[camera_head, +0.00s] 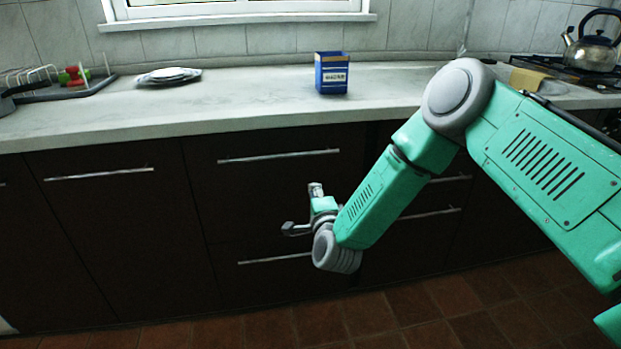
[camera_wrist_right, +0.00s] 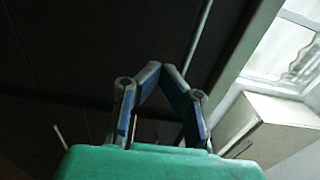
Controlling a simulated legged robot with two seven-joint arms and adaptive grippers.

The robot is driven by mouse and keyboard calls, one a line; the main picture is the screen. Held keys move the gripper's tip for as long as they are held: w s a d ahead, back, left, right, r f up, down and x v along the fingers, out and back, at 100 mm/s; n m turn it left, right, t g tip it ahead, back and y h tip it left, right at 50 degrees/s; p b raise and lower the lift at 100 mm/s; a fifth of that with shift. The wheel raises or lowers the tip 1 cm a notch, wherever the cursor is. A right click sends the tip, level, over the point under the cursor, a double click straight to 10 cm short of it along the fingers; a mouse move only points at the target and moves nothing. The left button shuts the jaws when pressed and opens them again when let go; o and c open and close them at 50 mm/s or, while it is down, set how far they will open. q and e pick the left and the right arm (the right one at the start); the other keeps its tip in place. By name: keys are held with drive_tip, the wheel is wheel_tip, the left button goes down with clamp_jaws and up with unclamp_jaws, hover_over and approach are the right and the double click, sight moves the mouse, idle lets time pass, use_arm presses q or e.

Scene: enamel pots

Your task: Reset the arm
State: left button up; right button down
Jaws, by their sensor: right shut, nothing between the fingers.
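My right arm comes in from the right in the head view. Its right gripper (camera_head: 304,208) hangs in front of the dark drawer fronts, below the counter edge. In the right wrist view, the two fingers of the gripper (camera_wrist_right: 161,66) come together at their tips, with nothing held between them. The dark cabinet front (camera_head: 115,230) lies behind the gripper. I cannot tell how much room is between them. My left gripper is not in view.
A kettle (camera_head: 592,50) stands on the stove at right. Bar handles (camera_head: 280,156) stick out. The tiled floor (camera_head: 270,328) is clear.

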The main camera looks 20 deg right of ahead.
drive_tip(key=s+a+f+n+g+y+p, duration=0.35)
drive_tip(key=s+f+n, duration=0.25)
drive_tip(key=s, duration=0.4)
drive_tip(key=s+a+f+n+g+y+p, duration=0.2)
drive_tip(key=s+a+f+n+g, duration=0.3)
drive_tip(key=s, duration=0.5)
drive_tip(key=s+d+n+g+p, duration=0.1)
drive_tip(key=s+d+n+g, duration=0.1)
drive_tip(key=s, duration=0.6)
drive_tip(key=s+d+n+g+h+p, duration=0.1)
drive_tip(key=s+d+n+g, duration=0.1)
drive_tip(key=s, duration=0.6)
drive_tip(key=s+d+n+g+p, duration=0.2)
drive_tip(key=s+n, duration=0.4)
drive_tip(key=s, duration=0.3)
drive_tip(key=shift+d+r+g, duration=0.2)
drive_tip(key=shift+d+g, duration=0.4)
drive_tip(key=shift+g, duration=0.65)
drive_tip(key=shift+h, duration=0.25)
